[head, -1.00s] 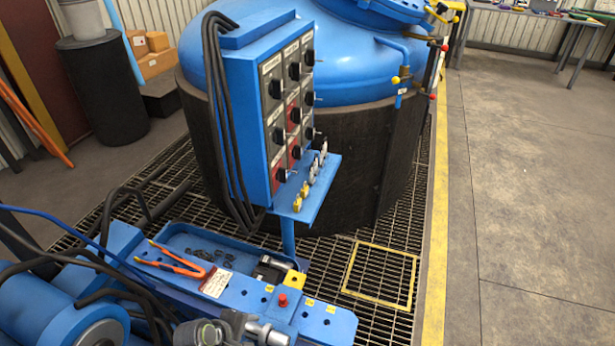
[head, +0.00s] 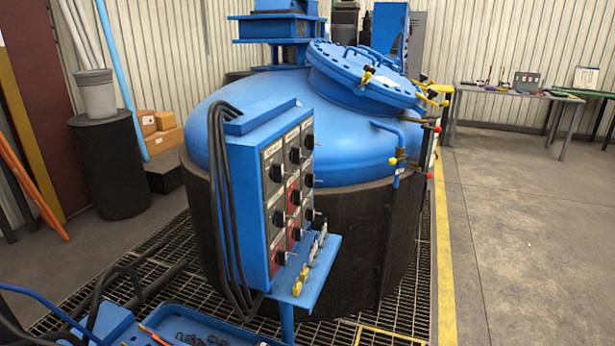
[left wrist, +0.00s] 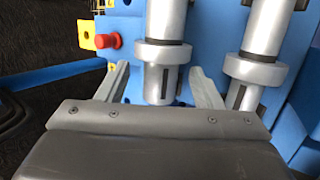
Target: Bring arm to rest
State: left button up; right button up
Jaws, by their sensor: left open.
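My left gripper (left wrist: 161,82) shows in the left wrist view, with its two pale fingers spread apart. A silver stepped shaft (left wrist: 164,60) shows between the fingers; I cannot tell whether either finger touches it. A second silver shaft (left wrist: 262,55) stands to the right, outside the right finger. Both show against a blue block (left wrist: 212,25). Neither of my grippers shows in the head view, and the right gripper is in no view.
A red button (left wrist: 103,41) sits left of the gripper. In the head view, a blue control box (head: 248,190) with knobs stands before the blue-domed furnace (head: 345,140). A blue tray (head: 180,318) is cut off below. Open floor (head: 530,220) lies right.

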pick_arm(q)
jog(key=p+v, duration=0.2)
jog(key=v, duration=1.5)
jog(key=b+x, duration=0.2)
jog(key=x, duration=1.6)
jog(key=shift+a+r, duration=0.1)
jog(key=shift+r, duration=0.65)
jog(key=shift+f+b, duration=0.2)
jog(key=shift+b, duration=0.35)
jog(key=shift+s+r, duration=0.1)
jog(key=shift+r, duration=0.05)
